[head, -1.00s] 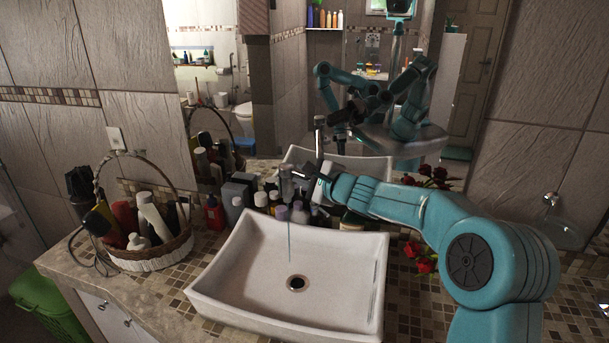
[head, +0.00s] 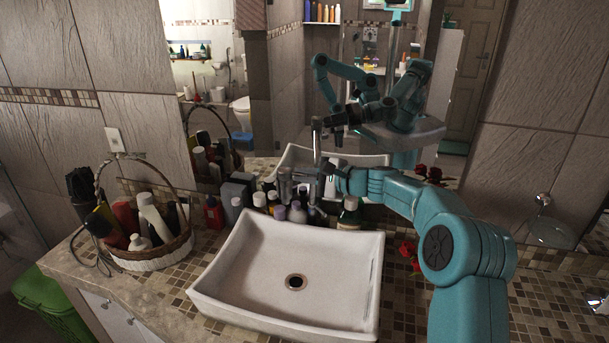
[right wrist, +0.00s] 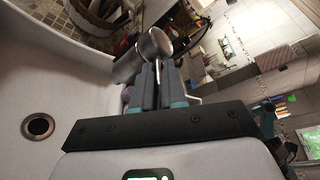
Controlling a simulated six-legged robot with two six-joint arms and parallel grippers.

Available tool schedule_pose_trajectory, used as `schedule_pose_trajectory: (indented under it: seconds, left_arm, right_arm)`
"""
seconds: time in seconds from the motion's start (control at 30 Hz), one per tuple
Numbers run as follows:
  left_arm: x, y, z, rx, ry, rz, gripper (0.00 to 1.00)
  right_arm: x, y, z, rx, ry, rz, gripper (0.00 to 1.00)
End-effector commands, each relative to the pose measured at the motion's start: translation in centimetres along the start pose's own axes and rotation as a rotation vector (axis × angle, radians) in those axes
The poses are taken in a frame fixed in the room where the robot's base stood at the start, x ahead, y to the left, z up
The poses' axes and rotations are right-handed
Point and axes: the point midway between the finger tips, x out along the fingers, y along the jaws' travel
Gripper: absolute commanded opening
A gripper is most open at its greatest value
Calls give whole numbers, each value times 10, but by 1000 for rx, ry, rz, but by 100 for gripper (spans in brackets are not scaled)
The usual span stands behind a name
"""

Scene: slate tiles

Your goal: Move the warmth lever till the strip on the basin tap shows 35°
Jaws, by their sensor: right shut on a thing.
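The basin tap (head: 317,145) is a metal post standing behind the white basin (head: 215,283). Its spout side (head: 286,184) reaches left over the basin's back edge. My right gripper (head: 329,172) is at the tap, its arm coming in from the right. In the right wrist view, my right gripper (right wrist: 160,82) has its fingers close together on the tap's lever, with a round chrome end (right wrist: 152,43) just beyond the tips. The fingers hide most of the lever. The strip's reading cannot be made out. My left gripper is seen at most as a mirror reflection.
Bottles (head: 297,213) crowd the counter behind the basin, close to the tap. A wicker basket (head: 150,259) of toiletries stands at the left. Red roses (head: 409,252) lie near my right arm. A mirror fills the wall behind. The space above the basin is clear.

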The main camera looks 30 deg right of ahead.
Motion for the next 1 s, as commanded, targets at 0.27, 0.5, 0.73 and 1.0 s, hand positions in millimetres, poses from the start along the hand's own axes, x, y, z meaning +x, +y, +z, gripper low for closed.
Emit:
schedule_pose_trajectory:
  seconds: [0.27, 0.5, 0.73, 1.0]
  left_arm:
    - [0, 0, 0, 0, 0, 0, 43]
    - [1, 0, 0, 0, 0, 0, 43]
    - [18, -7, 0, 0, 0, 0, 43]
    - [43, -16, -1, 0, 0, 0, 43]
  right_arm:
    - [0, -1, 1, -2, 0, -3, 37]
    - [-1, 0, 0, -1, 1, -2, 37]
    - [-32, 3, -3, -2, 4, -5, 37]
    - [-105, 3, -3, -3, 6, -5, 37]
